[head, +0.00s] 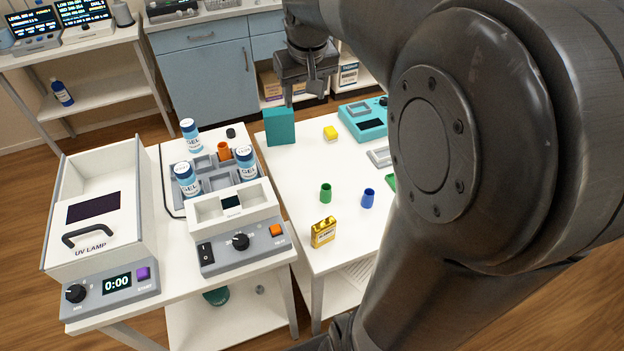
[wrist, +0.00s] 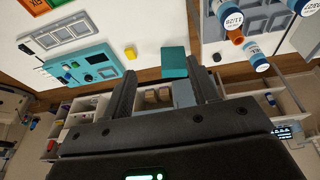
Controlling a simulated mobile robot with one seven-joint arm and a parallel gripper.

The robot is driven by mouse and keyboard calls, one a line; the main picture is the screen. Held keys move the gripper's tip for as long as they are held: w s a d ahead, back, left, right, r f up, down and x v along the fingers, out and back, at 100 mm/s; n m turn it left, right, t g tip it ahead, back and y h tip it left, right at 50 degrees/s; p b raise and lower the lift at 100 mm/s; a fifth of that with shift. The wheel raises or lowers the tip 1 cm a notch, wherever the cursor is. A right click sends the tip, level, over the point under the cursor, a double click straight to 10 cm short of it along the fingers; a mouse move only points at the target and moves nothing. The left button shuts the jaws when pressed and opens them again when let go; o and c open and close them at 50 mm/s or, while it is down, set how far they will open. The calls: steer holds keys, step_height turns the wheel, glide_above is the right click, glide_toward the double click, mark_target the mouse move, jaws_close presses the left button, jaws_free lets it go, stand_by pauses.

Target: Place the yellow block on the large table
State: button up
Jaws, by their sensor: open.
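The yellow block (head: 330,132) sits on the white table (head: 290,200) at the right, between a teal upright block and a teal device. A small yellow thing, apparently the same block, shows beside the teal device in the wrist view (wrist: 66,76). My gripper (head: 302,92) is raised beyond the far edge of this table, above and left of the yellow block in the head view, and apart from it. In the wrist view the two fingers (wrist: 165,72) are spread with nothing between them. My arm hides the right part of the table.
The teal device (head: 366,119) is behind. The left table holds a UV lamp (head: 95,215) and bottles. Bare tabletop lies around the cups.

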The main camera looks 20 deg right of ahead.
steer(key=s+a+f+t, duration=0.1)
steer(key=s+a, duration=0.2)
steer(key=s, duration=0.7)
steer(key=s+a+f+t, duration=0.1)
steer(key=s+a+f, duration=0.1)
steer(key=s, duration=0.8)
steer(key=shift+s+a+y, duration=0.25)
steer(key=shift+a+y, duration=0.05)
steer(key=shift+a, duration=0.6)
